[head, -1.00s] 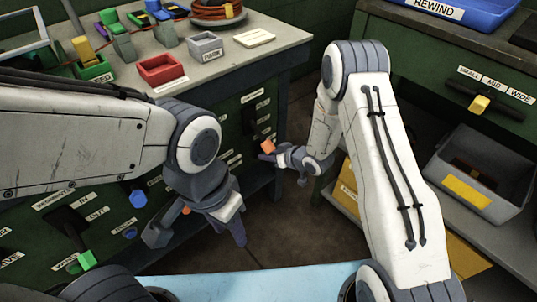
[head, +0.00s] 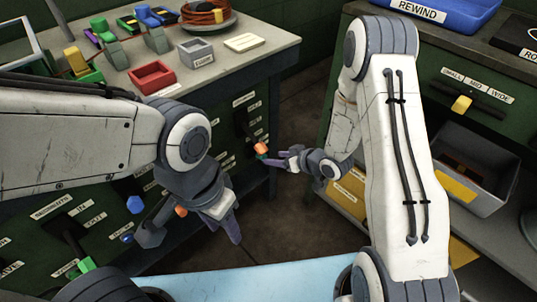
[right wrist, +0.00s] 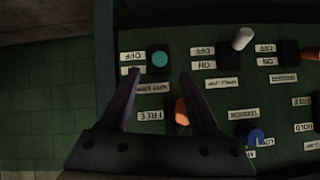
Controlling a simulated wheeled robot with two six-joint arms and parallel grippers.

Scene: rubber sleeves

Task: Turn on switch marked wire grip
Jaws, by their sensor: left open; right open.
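In the right wrist view, a teal round switch (right wrist: 159,59) sits on a dark plate with OFF and ON labels beside it, upside down in this view. A label (right wrist: 152,87) by it may read wire grip, but the print is too small to be sure. My right gripper (right wrist: 158,74) is open and empty, its fingers on either side of that switch in the picture, apparently short of the panel. In the head view my right gripper (head: 281,158) is just right of the panel's orange-tipped lever (head: 261,147). My left gripper (head: 190,234) is open and empty before the cabinet.
A white switch (right wrist: 243,38), an orange lever (right wrist: 181,112) and a blue knob (right wrist: 256,136) are nearby on the panel. A red box (head: 152,77) and grey box (head: 196,53) stand on the bench. Floor shows between the cabinets.

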